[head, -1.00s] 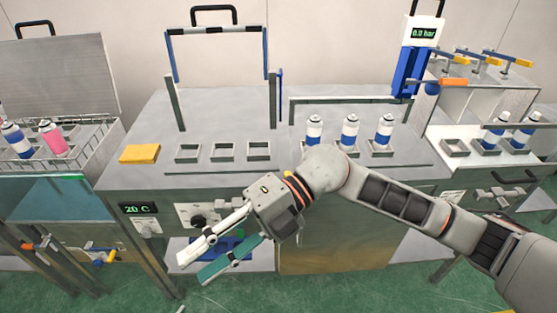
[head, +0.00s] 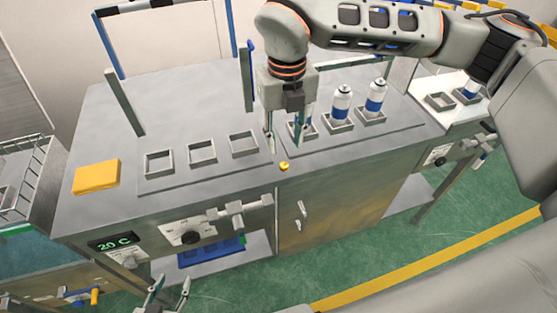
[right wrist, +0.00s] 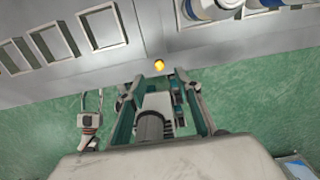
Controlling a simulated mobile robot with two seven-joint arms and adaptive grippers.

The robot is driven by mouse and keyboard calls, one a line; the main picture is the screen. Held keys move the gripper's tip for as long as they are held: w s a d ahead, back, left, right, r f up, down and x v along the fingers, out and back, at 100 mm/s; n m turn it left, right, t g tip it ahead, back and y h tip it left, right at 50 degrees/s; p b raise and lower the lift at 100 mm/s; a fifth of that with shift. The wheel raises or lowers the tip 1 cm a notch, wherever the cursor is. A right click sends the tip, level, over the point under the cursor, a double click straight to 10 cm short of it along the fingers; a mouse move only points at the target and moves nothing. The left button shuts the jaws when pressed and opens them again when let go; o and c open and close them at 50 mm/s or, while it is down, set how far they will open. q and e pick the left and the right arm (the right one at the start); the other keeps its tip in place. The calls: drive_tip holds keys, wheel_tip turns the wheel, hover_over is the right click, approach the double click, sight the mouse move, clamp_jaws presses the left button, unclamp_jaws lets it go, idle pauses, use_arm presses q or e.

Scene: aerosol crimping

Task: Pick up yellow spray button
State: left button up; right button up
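The small yellow spray button (head: 284,166) sits on the grey bench top close to its front edge. It also shows in the right wrist view (right wrist: 159,65), centred just beyond the fingertips. My right gripper (head: 284,141) points down above and slightly behind the button in the head view. Its fingers are apart with nothing between them; in the right wrist view the open fingertips (right wrist: 159,77) flank the line to the button. My left gripper (head: 173,284) is at the bottom edge of the head view, its fingers apart and empty.
White-and-blue cans (head: 342,103) stand in square holders just right of my right gripper. Empty square holders (head: 201,152) and a yellow block (head: 96,177) are to the left. A grey valve handle (head: 240,213) juts from the bench front.

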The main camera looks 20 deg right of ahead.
sight(285, 165)
wheel_tip(285, 165, down, 7)
drive_tip(key=shift+s+f, duration=0.15)
drive_tip(key=c, duration=0.7)
